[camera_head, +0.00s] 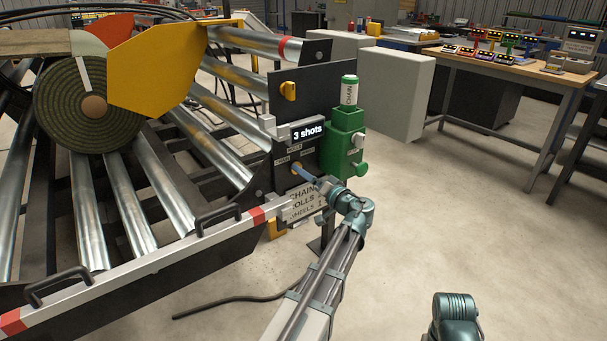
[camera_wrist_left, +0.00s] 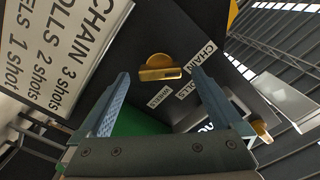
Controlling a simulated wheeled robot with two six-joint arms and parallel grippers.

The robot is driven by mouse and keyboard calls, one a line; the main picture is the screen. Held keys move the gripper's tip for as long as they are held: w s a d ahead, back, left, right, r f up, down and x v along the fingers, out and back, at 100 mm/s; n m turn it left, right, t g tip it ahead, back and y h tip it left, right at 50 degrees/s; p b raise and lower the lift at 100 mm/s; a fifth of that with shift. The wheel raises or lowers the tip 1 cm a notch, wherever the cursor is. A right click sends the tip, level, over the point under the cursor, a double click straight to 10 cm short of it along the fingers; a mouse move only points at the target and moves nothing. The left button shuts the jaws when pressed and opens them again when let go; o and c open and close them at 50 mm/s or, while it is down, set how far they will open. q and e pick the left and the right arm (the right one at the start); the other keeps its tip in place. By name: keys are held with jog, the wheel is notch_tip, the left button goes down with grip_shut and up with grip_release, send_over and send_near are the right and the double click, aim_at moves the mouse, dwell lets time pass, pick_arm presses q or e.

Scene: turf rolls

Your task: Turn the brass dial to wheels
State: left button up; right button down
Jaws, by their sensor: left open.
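The brass dial (camera_wrist_left: 158,66) sits on a dark panel in the left wrist view, with a bar-shaped grip across it. Labels CHAIN (camera_wrist_left: 203,55), ROLLS (camera_wrist_left: 187,90) and WHEELS (camera_wrist_left: 160,97) lie around its right and lower sides. I cannot tell surely which label the dial points at. My left gripper (camera_wrist_left: 159,76) is open, one finger on each side of the dial, with no clear contact. In the head view my left gripper (camera_head: 303,173) reaches the panel (camera_head: 283,178) and hides most of the dial.
A display reading "3 shots" (camera_head: 308,132) is above the dial. A green box (camera_head: 343,140) with a CHAIN tag stands right of it. A sign (camera_head: 303,201) lists shots for chain, rolls and wheels. A turf roll (camera_head: 75,115) lies on the rollers at left. Floor at right is clear.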

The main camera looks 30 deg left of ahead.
pick_arm(q)
jog(key=shift+x, duration=1.05)
jog(key=c, duration=1.4)
jog(key=shift+m, duration=9)
